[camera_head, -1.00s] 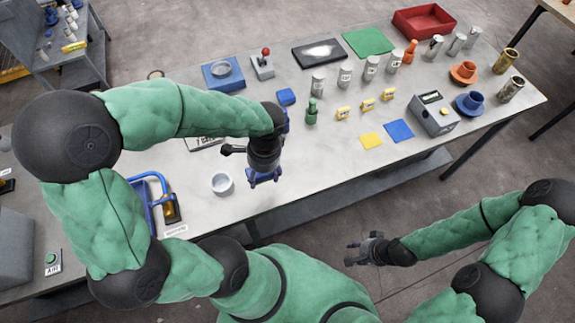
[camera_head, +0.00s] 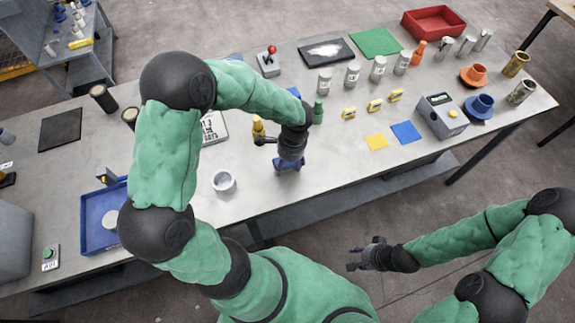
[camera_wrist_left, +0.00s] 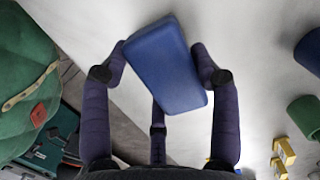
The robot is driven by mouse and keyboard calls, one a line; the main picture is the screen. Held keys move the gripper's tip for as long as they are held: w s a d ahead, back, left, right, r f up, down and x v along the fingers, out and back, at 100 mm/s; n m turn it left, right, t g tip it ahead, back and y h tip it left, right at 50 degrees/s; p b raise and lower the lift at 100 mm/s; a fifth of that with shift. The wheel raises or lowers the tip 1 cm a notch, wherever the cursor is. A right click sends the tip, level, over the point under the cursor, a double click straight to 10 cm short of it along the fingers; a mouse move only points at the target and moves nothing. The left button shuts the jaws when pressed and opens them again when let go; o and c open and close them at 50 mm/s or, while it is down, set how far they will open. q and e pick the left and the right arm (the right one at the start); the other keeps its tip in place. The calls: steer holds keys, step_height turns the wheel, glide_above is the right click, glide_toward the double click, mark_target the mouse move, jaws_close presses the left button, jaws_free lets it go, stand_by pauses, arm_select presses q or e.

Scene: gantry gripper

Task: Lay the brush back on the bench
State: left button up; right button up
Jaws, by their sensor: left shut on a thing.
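My left gripper (camera_head: 290,165) hangs over the front part of the bench (camera_head: 330,165), right of a white cup. In the left wrist view, its fingers (camera_wrist_left: 160,62) are shut on a blue, rounded rectangular block (camera_wrist_left: 168,66), which appears to be the brush. The block sits tilted between the fingers with its broad blue face toward the camera. No bristles show. In the head view the gripper mostly hides it, and its height above the bench is hard to judge. My right gripper (camera_head: 367,256) is open and empty, off the bench's front edge over the floor.
The white cup (camera_head: 223,181) stands left of the left gripper. A green bottle (camera_head: 318,110), silver cans (camera_head: 352,74) and yellow blocks (camera_head: 349,112) stand behind and right. A blue tray (camera_head: 100,219) lies at left. The bench front right of the gripper is clear.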

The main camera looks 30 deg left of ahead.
arm_select(q)
steer(key=shift+f, duration=0.6)
steer(key=shift+f, duration=0.1)
steer(key=o, duration=1.1)
steer(key=shift+f, duration=0.1)
steer(key=shift+w+r, duration=0.1)
steer(key=shift+r, duration=0.4)
step_height(320, 180, up, 11)
steer(key=d+p, duration=0.1)
steer(key=p, duration=0.1)
steer(key=shift+w+r, duration=0.2)
steer(key=shift+w, duration=0.25)
